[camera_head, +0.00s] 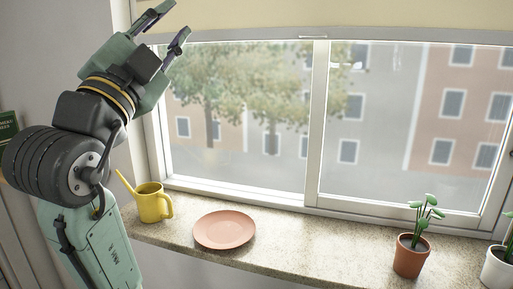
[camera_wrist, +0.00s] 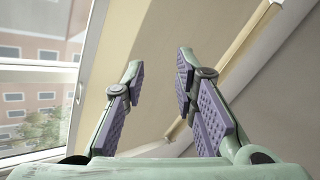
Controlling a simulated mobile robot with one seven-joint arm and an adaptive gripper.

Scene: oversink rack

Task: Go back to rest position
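My gripper (camera_head: 170,33) is raised high at the upper left of the head view, in front of the window frame's left side and the blind. Its two fingers are spread apart with nothing between them. The wrist view also shows my gripper (camera_wrist: 158,92) with its purple finger pads apart and empty. My arm rises from the lower left of the head view.
A yellow watering can (camera_head: 151,204), a pink plate (camera_head: 225,230) and a potted plant (camera_head: 410,255) stand on the stone windowsill (camera_head: 320,245). A white pot (camera_head: 497,268) is at the far right. The window (camera_head: 313,125) is behind, with a cream blind (camera_head: 330,15) above.

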